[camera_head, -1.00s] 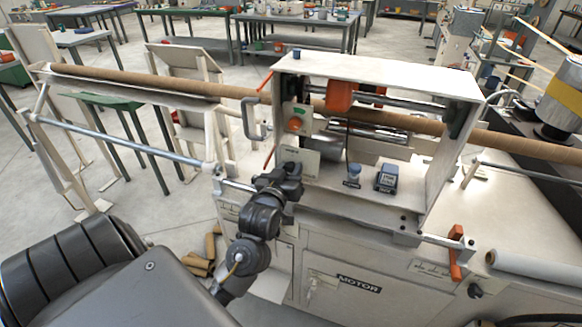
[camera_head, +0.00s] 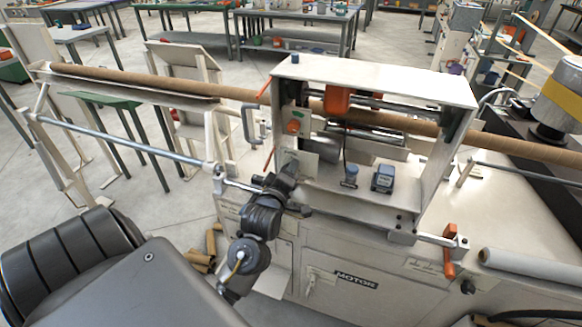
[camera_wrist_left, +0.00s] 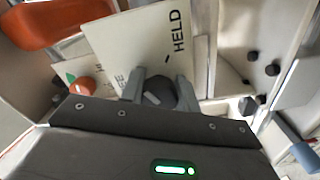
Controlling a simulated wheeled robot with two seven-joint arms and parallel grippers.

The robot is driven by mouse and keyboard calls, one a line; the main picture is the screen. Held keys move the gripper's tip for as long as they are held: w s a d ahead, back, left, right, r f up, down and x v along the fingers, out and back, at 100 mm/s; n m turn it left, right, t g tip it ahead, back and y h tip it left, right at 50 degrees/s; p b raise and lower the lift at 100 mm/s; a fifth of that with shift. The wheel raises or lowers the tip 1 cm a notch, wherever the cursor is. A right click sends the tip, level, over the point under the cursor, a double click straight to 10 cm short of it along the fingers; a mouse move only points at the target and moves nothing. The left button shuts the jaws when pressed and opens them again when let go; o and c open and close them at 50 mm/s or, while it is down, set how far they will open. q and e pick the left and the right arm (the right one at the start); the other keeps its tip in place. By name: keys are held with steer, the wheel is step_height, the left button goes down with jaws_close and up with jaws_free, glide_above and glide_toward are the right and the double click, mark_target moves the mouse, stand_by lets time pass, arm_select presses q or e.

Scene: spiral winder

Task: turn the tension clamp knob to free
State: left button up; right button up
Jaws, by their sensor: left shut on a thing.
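The dark round tension clamp knob (camera_wrist_left: 160,93) sits in front of a white label plate (camera_wrist_left: 150,45) in the left wrist view. The plate reads HELD on its right side; the other word is partly covered, with only its last letters showing. A pale line crosses the knob's face; I cannot tell exactly which mark it points at. My left gripper (camera_wrist_left: 160,90) is shut on the knob, one finger on each side. In the head view my left gripper (camera_head: 289,172) is at the plate (camera_head: 305,160) and hides the knob. My right gripper is out of view.
An orange-red button (camera_wrist_left: 83,86) is left of the plate; it also shows in the head view (camera_head: 293,127). The machine's white frame (camera_head: 375,78) stands over the long brown tube (camera_head: 160,83). A small dark box (camera_head: 383,178) is on the deck to the right.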

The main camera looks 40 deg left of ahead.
arm_select(q)
steer(key=n+p, duration=0.1)
steer(key=n, duration=0.5)
steer(key=shift+r, duration=0.15)
steer(key=n+p, duration=0.1)
steer(key=n, duration=0.5)
stand_by(0.6)
steer(key=o, duration=1)
